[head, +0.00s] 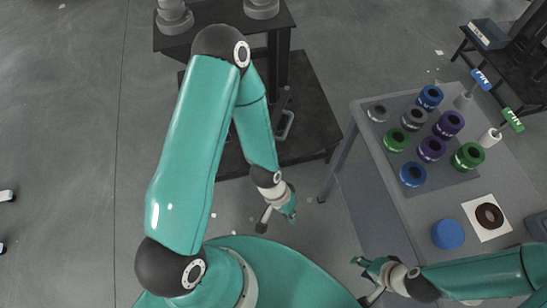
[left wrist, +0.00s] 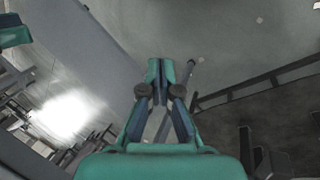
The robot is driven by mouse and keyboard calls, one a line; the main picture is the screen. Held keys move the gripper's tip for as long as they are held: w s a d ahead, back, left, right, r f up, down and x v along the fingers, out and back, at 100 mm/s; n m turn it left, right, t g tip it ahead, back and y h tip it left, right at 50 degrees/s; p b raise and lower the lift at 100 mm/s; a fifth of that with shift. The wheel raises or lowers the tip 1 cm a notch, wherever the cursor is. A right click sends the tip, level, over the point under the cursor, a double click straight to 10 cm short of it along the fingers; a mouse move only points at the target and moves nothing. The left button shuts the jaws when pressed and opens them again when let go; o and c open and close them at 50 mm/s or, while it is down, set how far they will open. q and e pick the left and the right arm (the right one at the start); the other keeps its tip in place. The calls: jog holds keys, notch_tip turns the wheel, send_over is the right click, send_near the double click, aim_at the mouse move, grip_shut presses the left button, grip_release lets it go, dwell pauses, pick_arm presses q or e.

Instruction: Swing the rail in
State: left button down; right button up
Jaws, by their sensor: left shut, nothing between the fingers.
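I cannot make out the rail for certain in either view. A small light-grey loop (head: 286,125) with a dark bar beside it shows at the right part of the dark stand; I cannot tell if it belongs to the rail. My left gripper (head: 291,212) is over open floor below the stand, apart from it. In the left wrist view its fingers (left wrist: 160,72) are together with nothing between them, and a thin grey rod shows just behind the tips. My right gripper (head: 363,268) is low, left of the grey table; its fingers are too small to judge.
The dark stand (head: 315,98) is at the top middle. The grey table (head: 425,205) on the right carries several coloured ring-shaped parts, a blue disc (head: 448,234) and a white card with a dark ring (head: 476,229). Floor between stand and table is clear.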

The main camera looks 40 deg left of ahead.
pick_arm(q)
jog(key=w+a+r+m+y, duration=0.2)
jog(key=w+a+m, duration=0.1)
jog(key=w+m, duration=0.2)
jog(key=w+a+r+m+g+y+b, duration=0.1)
jog(key=w+a+r+m+y, duration=0.2)
jog(key=w+m, duration=0.2)
jog(key=w+a+r+m+y+b, duration=0.1)
jog(key=w+a+r+m+y, duration=0.1)
jog(key=w+m, duration=0.3)
jog(key=shift+w+a+r+y, duration=0.2)
jog(key=shift+w+a+y, duration=0.1)
jog(key=shift+a+y, duration=0.4)
jog(key=s+a+f+p, duration=0.1)
jog(key=s+a+f, duration=0.1)
jog(key=a+f, duration=0.5)
notch_tip(320, 180, down, 2)
jog(key=shift+s+a+f, duration=0.15)
jog(key=shift+f, duration=0.05)
